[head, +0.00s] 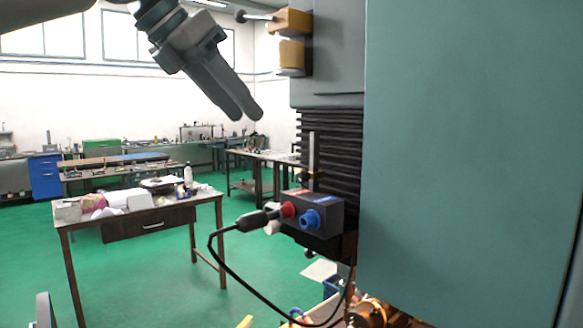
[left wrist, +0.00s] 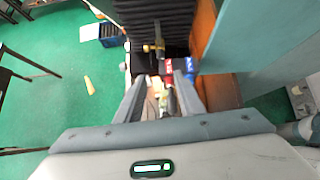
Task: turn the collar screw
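My left gripper (head: 246,113) hangs from the top of the head view, pointing down right, apart from the machine. In the left wrist view its two fingers (left wrist: 158,77) are spread with a gap, open and holding nothing that I can make out. The collar also shows in the left wrist view (left wrist: 154,47), beyond the fingertips. Its screw is too small to tell apart. My right gripper is not in view.
Below the rod is a dark box (head: 322,212) with a red socket (head: 289,210) and a blue socket (head: 309,220). A black plug (head: 257,220) and looping cable stick out from it. A large teal panel (head: 470,150) fills the right. A cluttered table (head: 150,205) stands behind left.

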